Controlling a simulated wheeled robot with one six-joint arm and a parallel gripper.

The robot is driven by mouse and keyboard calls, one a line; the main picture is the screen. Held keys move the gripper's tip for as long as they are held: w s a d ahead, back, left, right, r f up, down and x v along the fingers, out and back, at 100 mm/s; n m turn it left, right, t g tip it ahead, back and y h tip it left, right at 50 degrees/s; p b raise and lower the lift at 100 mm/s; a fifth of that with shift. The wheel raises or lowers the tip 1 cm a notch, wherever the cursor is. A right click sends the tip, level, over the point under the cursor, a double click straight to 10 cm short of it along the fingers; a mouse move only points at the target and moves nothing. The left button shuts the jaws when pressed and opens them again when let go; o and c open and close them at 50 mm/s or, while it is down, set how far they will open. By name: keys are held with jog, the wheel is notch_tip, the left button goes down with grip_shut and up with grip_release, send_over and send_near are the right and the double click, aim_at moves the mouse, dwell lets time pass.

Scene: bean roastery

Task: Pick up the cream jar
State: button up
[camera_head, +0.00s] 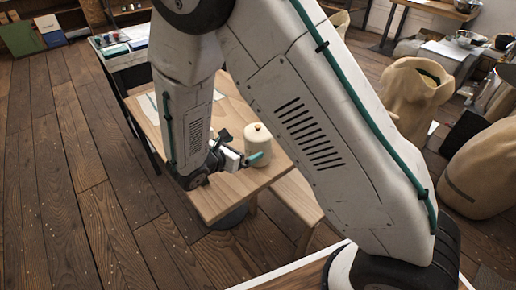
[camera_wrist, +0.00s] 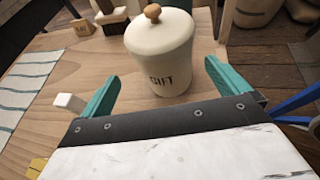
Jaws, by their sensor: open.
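In the head view the jar (camera_head: 257,146) is near the table's right edge, beside my gripper (camera_head: 246,160). In the wrist view my gripper (camera_wrist: 160,88) is open, with one teal finger to the lower left of the jar and one to its right. The jar's base lies ahead of and partly between the fingertips. No contact is visible. My arm hides part of the table in the head view.
The wooden table (camera_wrist: 72,62) also holds a striped cloth (camera_wrist: 22,85), a small white block (camera_wrist: 70,102), a brush-like object (camera_wrist: 113,22) and a small wooden tag (camera_wrist: 83,27). A bench (camera_head: 297,196) adjoins the table. Sacks (camera_head: 413,92) stand to the right.

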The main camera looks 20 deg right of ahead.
jog(key=x, duration=0.6)
jog(key=shift+d+f, duration=0.1)
jog(key=shift+d, duration=0.35)
jog(key=c, duration=1.2)
jog(key=shift+c, duration=0.2)
